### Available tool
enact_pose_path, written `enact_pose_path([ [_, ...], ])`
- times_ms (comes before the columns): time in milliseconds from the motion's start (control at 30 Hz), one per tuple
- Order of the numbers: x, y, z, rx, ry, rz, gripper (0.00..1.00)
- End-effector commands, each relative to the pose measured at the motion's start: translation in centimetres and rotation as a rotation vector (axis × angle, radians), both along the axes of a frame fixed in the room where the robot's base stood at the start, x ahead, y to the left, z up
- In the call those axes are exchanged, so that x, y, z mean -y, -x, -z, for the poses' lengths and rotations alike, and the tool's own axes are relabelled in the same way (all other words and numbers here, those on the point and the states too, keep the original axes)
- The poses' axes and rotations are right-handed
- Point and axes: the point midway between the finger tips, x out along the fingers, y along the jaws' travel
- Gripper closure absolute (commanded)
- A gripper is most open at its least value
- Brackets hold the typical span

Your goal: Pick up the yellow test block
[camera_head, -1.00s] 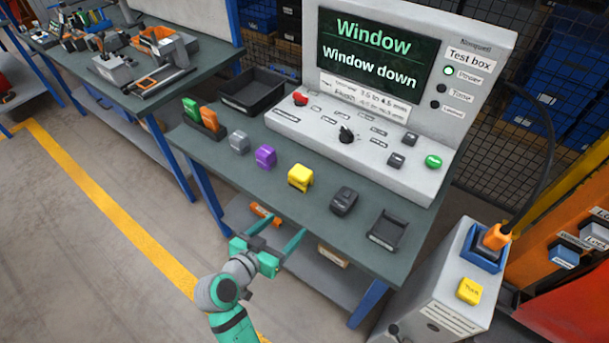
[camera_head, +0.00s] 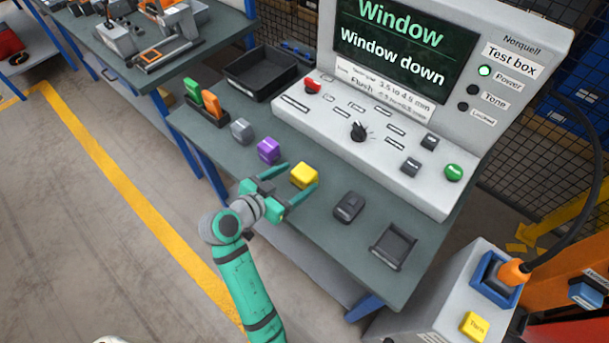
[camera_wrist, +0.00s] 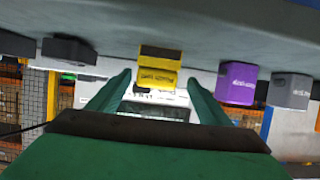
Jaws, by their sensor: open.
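The yellow test block (camera_head: 304,175) stands on the dark green bench top, between a purple block and a dark grey block. In the wrist view the yellow block (camera_wrist: 159,68) appears upside down, with writing on its face, ahead of and between the two fingers. My gripper (camera_head: 297,182) is open at the bench's front edge, its fingertips close to the yellow block on either side. In the wrist view the open fingers of my gripper (camera_wrist: 160,88) hold nothing. I cannot tell whether a fingertip touches the block.
The purple block (camera_head: 268,150) and a grey block (camera_head: 241,131) stand to the left. The dark grey block (camera_head: 348,207) and a small black tray (camera_head: 393,246) are to the right. The test box (camera_head: 400,150) stands behind. A black bin (camera_head: 262,75) sits at the back left.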

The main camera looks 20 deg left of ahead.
Motion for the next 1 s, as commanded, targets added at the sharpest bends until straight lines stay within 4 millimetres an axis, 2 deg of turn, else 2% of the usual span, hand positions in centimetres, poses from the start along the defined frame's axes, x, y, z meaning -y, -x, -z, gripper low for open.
enact_pose_path([
  [100, 0.6, -1.4, 0.6, 0.0, 0.001, 0.002, 0.28],
  [367, 1.0, -2.8, 1.1, 0.0, 0.0, -0.002, 0.28],
  [633, 2.3, -5.9, 2.3, 0.0, 0.0, -0.004, 0.28],
  [967, 2.5, -6.6, 2.6, 0.0, 0.0, -0.005, 0.28],
  [1000, 2.5, -6.6, 2.6, 0.0, 0.0, -0.005, 0.33],
])
